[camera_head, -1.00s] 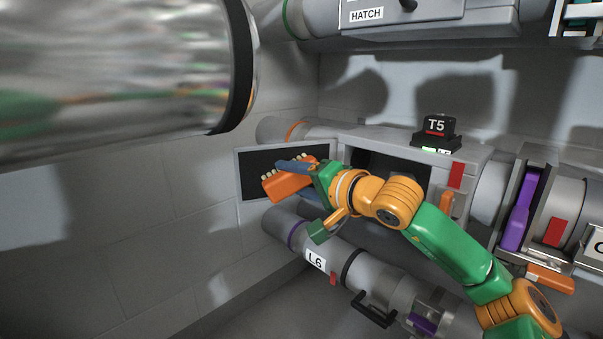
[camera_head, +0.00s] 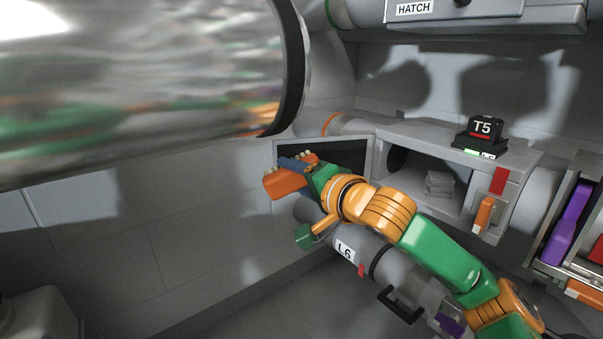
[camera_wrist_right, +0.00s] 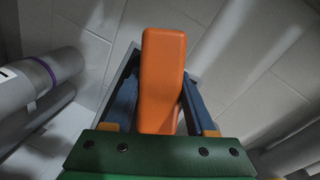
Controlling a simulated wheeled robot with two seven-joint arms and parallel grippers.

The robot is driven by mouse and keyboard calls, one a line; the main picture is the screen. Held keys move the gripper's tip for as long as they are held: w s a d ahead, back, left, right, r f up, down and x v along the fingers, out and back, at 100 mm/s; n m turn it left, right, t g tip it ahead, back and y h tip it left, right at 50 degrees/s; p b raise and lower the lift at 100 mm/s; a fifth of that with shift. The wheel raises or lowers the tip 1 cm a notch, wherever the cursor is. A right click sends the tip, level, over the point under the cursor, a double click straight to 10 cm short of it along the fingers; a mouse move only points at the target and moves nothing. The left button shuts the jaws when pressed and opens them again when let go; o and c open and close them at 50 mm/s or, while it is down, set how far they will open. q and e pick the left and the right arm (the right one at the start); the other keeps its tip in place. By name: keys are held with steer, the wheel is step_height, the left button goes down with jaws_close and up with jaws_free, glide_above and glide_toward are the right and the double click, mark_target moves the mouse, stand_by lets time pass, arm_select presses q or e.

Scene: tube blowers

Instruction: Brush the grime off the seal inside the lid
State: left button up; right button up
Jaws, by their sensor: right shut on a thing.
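My right gripper (camera_head: 308,165) is shut on an orange brush (camera_head: 286,184) with pale bristle tufts along its upper edge. The brush is in front of the open lid (camera_head: 370,157), a grey-framed panel with a dark inner face, left of the T5 box. I cannot tell whether the bristles touch the dark face. In the right wrist view the orange brush body (camera_wrist_right: 162,80) stands between the two blue fingers and hides most of the lid. No grime can be made out. My left gripper is not in view.
The T5 box (camera_head: 470,150) is open, with grey folded stuff (camera_head: 439,184) inside. The L6 tube (camera_head: 318,216) runs below the lid. A purple-handled unit (camera_head: 567,222) stands at the right.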

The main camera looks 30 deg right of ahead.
steer(key=s+b, duration=0.1)
steer(key=s, duration=0.1)
steer(key=s+a+b, duration=0.1)
steer(key=s, duration=0.1)
steer(key=shift+s+a+f, duration=0.1)
steer(key=shift+s+a, duration=0.1)
steer(key=shift+s, duration=0.2)
steer(key=shift+s+a, duration=0.1)
steer(key=shift+s, duration=0.4)
steer(key=shift+s+a+b, duration=0.2)
steer(key=shift+s+b, duration=0.05)
steer(key=shift+s, duration=0.45)
steer(key=shift+s+a+b, duration=0.2)
steer(key=shift+s, duration=0.5)
